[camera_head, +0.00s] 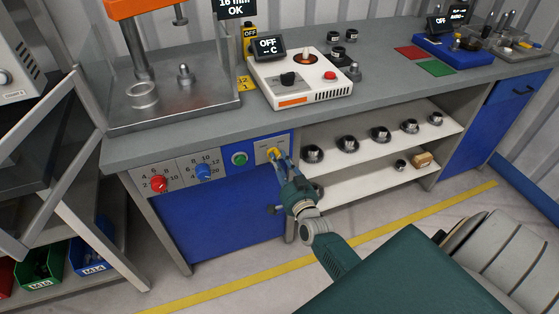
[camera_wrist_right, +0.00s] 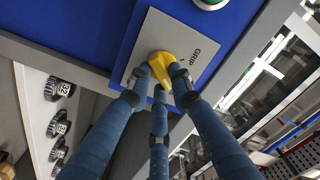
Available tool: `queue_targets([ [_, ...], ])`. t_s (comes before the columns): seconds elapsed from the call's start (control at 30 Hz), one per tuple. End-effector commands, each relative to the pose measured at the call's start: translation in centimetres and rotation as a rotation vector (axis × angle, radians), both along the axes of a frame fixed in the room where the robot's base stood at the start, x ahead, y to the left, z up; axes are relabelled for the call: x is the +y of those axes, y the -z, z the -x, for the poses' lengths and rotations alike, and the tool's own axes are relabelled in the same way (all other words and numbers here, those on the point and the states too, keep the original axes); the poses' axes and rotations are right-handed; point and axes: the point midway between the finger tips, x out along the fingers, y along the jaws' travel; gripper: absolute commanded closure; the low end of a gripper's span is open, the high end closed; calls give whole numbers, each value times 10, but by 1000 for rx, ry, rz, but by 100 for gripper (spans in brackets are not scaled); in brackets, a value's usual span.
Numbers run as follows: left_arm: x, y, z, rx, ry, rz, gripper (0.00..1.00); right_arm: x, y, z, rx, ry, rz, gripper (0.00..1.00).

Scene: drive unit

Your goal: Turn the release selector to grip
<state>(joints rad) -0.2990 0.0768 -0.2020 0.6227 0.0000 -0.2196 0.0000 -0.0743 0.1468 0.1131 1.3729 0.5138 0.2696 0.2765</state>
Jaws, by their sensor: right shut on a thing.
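The release selector is a yellow knob (camera_wrist_right: 163,66) on a light grey plate (camera_wrist_right: 138,80) marked GRIP, on the bench's blue front panel. In the head view the knob (camera_head: 272,152) sits at the right end of the panel, mostly covered by my fingers. My right gripper (camera_head: 277,157) reaches up to it from below. In the right wrist view its blue fingers (camera_wrist_right: 160,80) are closed around the knob from several sides. The knob's pointer direction is hard to tell. My left gripper is not in view.
Left of the selector are a green button (camera_head: 239,158), a blue dial (camera_head: 204,172) and a red dial (camera_head: 159,184). Open shelves with dark round parts (camera_head: 347,144) stand to the right. A white control unit (camera_head: 300,82) sits on the bench (camera_head: 200,132).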

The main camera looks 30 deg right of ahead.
Motion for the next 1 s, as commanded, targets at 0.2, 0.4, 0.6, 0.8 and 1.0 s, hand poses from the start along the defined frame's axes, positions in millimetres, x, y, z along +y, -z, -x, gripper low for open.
queue_targets([
  [0.2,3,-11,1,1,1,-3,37,0,-2,0,39,1,151,100],
  [0.4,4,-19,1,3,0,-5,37,1,-3,0,82,0,333,100],
  [0.6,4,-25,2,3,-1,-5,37,1,-4,0,128,-1,519,100],
  [0.8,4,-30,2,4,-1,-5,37,2,-4,0,172,-1,703,100],
  [1.0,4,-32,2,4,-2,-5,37,3,-5,0,216,0,885,100],
])
